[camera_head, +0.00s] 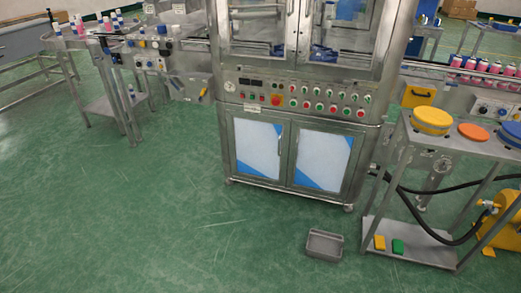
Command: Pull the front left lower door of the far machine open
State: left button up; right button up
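The far machine (254,112) is a tall steel cabinet at the top centre of the head view. Its front left lower door (257,150) is a steel frame with a pale panel and a blue corner, and it looks shut. A thin upright handle (279,146) is on the door's right side. The right lower door (323,160) beside it also looks shut. Above both doors is a control panel (300,98) with several coloured buttons. Neither of my grippers is in view.
A grey bin (325,245) lies on the floor before the machine's right side. A steel cart (408,243) with coloured discs stands at right, with a black hose and yellow unit (503,218) beside it. The green floor (150,215) in front and left is clear.

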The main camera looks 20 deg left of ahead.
aim_at(259, 144)
jog(key=i+j, duration=2.4)
jog(key=i+z, duration=0.05)
